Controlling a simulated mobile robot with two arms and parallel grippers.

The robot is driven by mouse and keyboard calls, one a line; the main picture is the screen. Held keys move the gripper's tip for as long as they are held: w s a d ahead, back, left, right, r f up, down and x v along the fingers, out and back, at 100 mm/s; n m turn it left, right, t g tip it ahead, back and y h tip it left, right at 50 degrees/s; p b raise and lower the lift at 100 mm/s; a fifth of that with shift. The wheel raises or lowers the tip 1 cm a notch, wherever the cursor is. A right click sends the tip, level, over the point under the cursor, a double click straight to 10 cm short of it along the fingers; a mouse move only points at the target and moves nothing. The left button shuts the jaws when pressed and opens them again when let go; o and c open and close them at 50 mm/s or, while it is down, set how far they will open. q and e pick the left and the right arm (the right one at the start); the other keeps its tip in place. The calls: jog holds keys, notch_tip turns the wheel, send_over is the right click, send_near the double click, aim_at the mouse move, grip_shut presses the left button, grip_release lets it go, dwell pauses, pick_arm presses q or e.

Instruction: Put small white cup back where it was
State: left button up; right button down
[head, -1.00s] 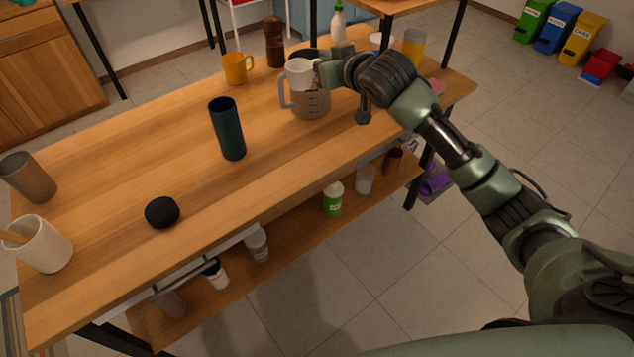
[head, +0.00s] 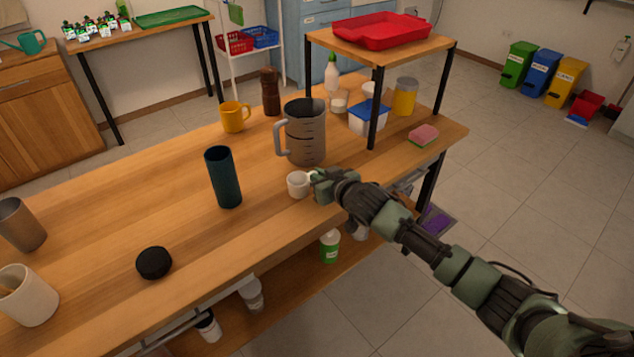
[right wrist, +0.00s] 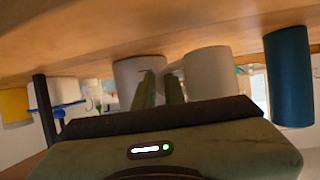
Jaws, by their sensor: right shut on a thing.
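The small white cup (head: 298,184) is upright at the table's front part, just in front of the grey measuring jug (head: 305,135). My right gripper (head: 316,182) is at the cup's right side, shut on it, apparently by the handle. The cup is at or just above the wooden tabletop; I cannot tell if it touches. In the right wrist view, which is upside down, the cup (right wrist: 208,70) is right beside my fingers (right wrist: 160,90), with the jug (right wrist: 130,72) behind them. My left gripper is not in view.
A dark teal cylinder (head: 223,178) stands left of the cup, and a black round object (head: 154,262) lies nearer the left. A yellow mug (head: 234,117) and brown bottle (head: 270,92) stand behind. A shelf leg (head: 379,115) rises at right. The tabletop between cup and cylinder is clear.

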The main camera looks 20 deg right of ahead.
jog(key=shift+f, duration=1.15)
jog(key=c, duration=1.5)
grip_release()
jog(key=shift+f, duration=0.15)
jog(key=shift+r, duration=0.2)
jog(key=v, duration=1.2)
